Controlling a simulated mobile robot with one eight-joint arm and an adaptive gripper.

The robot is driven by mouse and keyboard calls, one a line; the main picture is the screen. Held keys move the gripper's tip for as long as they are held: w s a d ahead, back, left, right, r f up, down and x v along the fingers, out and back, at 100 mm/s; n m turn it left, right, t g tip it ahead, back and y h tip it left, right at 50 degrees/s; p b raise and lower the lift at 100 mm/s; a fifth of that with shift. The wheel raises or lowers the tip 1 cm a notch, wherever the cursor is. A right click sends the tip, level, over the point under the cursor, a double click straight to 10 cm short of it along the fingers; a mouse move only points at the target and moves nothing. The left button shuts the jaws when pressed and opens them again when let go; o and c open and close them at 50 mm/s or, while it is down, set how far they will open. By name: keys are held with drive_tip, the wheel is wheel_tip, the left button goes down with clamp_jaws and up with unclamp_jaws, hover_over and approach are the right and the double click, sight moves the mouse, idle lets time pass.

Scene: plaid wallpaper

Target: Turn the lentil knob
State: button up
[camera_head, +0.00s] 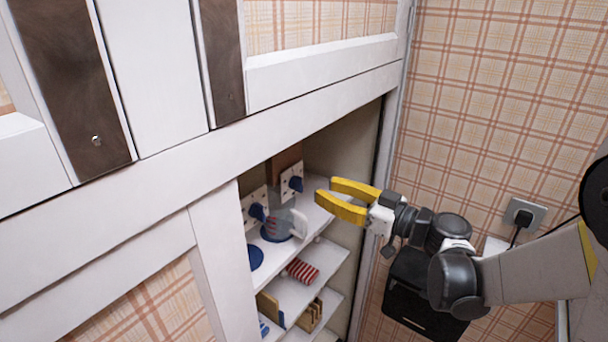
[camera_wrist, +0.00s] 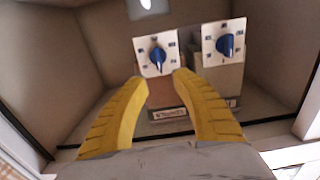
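Two white dial plates with blue knobs stand side by side in the cabinet. In the wrist view the left knob (camera_wrist: 157,55) is ahead of and between my fingertips, and the right knob (camera_wrist: 225,45) is to the right. A label strip (camera_wrist: 168,114) sits below the left dial, but I cannot read it clearly, so I cannot tell which knob is the lentil one. In the head view the dials show at the far knob (camera_head: 296,184) and the near knob (camera_head: 257,212). My gripper (camera_head: 326,188), with yellow fingers, is open and empty, apart from both knobs; it also shows in the wrist view (camera_wrist: 159,78).
A red-striped item (camera_head: 301,271) lies on a lower shelf (camera_head: 318,258). The white cabinet frame (camera_head: 215,255) borders the opening. A wall socket (camera_head: 524,216) is at right.

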sight(303, 180)
drive_tip(key=b+x, duration=0.1)
drive_tip(key=x, duration=0.7)
drive_tip(key=shift+w+a, duration=0.1)
drive_tip(key=shift+w, duration=0.05)
clamp_jaws()
